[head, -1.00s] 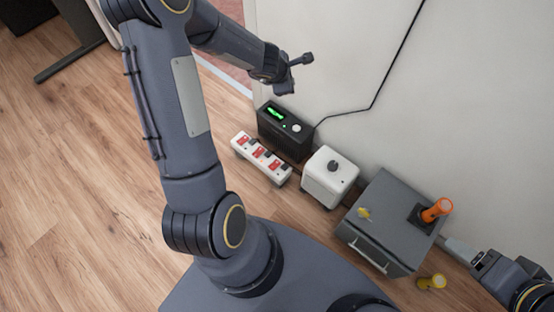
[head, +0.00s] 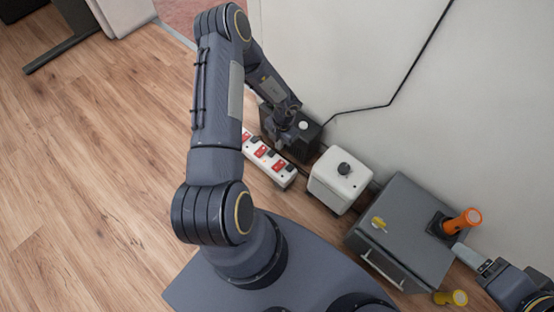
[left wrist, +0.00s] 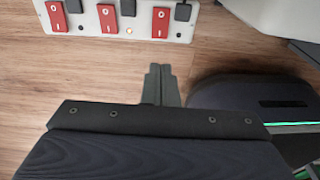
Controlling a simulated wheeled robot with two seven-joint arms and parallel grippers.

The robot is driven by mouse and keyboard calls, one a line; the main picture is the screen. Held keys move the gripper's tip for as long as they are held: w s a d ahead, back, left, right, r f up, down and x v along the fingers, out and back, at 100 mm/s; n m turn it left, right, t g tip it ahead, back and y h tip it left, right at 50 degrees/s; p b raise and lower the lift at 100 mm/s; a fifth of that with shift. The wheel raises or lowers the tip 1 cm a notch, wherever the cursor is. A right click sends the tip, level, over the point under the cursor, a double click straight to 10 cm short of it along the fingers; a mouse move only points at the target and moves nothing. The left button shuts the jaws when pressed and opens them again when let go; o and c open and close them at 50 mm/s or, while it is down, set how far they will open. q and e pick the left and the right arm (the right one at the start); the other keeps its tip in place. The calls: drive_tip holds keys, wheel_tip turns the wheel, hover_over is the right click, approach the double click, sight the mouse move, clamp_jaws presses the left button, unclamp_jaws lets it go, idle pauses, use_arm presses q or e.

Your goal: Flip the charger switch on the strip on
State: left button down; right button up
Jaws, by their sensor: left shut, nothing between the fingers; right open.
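The white power strip (head: 286,180) lies on the wooden surface in front of a black box, with red rocker switches (head: 262,152) along it; my left arm hides its far end. In the left wrist view the strip (left wrist: 95,30) crosses the top, with three red switches, dark plugs beside them and a small lit lamp near the middle one. I cannot tell which switch is the charger's. My left gripper (left wrist: 161,70) is shut and empty, its tips apart from the strip in that picture. In the head view it (head: 281,140) is over the black box. My right gripper (head: 468,256) is open.
The black box (head: 308,133) is partly hidden by my left gripper. A yellow item (head: 451,297) is in front. A wall (head: 350,60) closes the back.

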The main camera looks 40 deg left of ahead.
sight(275, 168)
use_arm(q)
drive_tip(key=f+b, duration=0.2)
drive_tip(key=f, duration=0.2)
drive_tip(key=s+f+b, duration=0.1)
drive_tip(key=f+b, duration=0.1)
drive_tip(key=f, duration=0.3)
drive_tip(key=f+b, duration=0.2)
drive_tip(key=f, duration=0.2)
drive_tip(key=shift+s+a+f, duration=0.1)
drive_tip(key=shift+s+f, duration=0.15)
drive_tip(key=shift+s, duration=0.05)
drive_tip(key=shift+f, duration=0.15)
drive_tip(key=shift+s+f, duration=0.2)
drive_tip(key=shift+f, duration=0.05)
drive_tip(key=shift+w, duration=0.1)
drive_tip(key=shift+w+r, duration=0.3)
drive_tip(key=shift+w, duration=0.4)
